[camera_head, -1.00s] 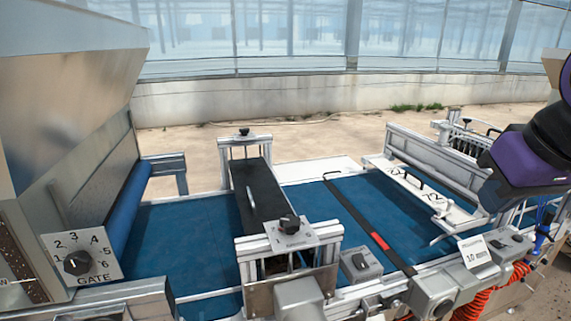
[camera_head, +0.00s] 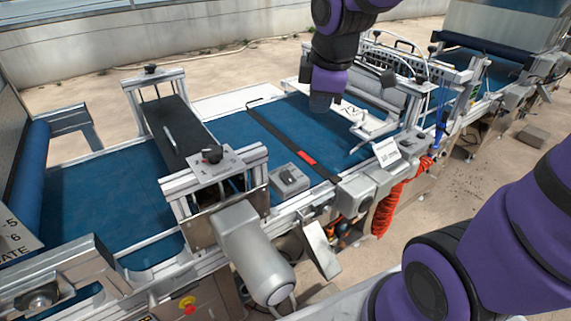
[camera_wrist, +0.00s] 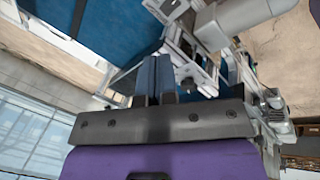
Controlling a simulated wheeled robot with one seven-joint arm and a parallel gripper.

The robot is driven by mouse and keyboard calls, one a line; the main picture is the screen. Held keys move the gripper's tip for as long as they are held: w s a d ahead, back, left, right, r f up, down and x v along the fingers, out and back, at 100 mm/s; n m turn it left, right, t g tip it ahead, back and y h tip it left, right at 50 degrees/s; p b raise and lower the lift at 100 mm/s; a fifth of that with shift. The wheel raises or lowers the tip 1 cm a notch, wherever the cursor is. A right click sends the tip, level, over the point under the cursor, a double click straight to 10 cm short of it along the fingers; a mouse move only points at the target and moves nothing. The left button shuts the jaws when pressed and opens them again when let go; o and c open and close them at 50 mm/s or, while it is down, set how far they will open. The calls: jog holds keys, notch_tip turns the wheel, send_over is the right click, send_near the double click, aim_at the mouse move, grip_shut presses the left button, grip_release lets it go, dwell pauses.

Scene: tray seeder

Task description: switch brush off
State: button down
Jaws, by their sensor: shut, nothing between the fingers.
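A grey switch box (camera_head: 288,180) with a dark knob on top sits on the near rail, right of the black brush unit (camera_head: 178,132). I cannot read its setting or any label. A second dark knob (camera_head: 212,156) stands on the bracket at the brush unit's near end. My gripper (camera_head: 321,103) hangs over the blue belt, behind and to the right of the switch box, clear of both knobs. In the wrist view my gripper's two dark blue fingers (camera_wrist: 155,78) are together and empty.
A grey motor (camera_head: 250,252) juts out in front of the brush unit. A black strip with a red mark (camera_head: 290,142) crosses the blue belt (camera_head: 228,128). A white card (camera_head: 386,152) stands on the near rail, above an orange coiled hose (camera_head: 388,205).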

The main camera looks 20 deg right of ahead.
aim_at(287, 174)
jog(key=w+a+f+n+g, duration=0.1)
jog(key=w+a+f+n, duration=0.1)
jog(key=w+f+n, duration=0.4)
notch_tip(287, 174, down, 2)
jog(key=shift+w+a+n+y, duration=0.3)
jog(key=shift+n+y, duration=0.1)
jog(key=shift+n, duration=0.3)
jog(key=x, duration=1.4)
jog(key=shift+s, duration=0.1)
jog(key=shift+f+g, duration=0.35)
jog(key=shift+g, duration=0.15)
jog(key=shift+a, duration=0.1)
jog(key=shift+r, duration=0.1)
jog(key=shift+s+r, duration=0.25)
jog(key=shift+s, duration=0.3)
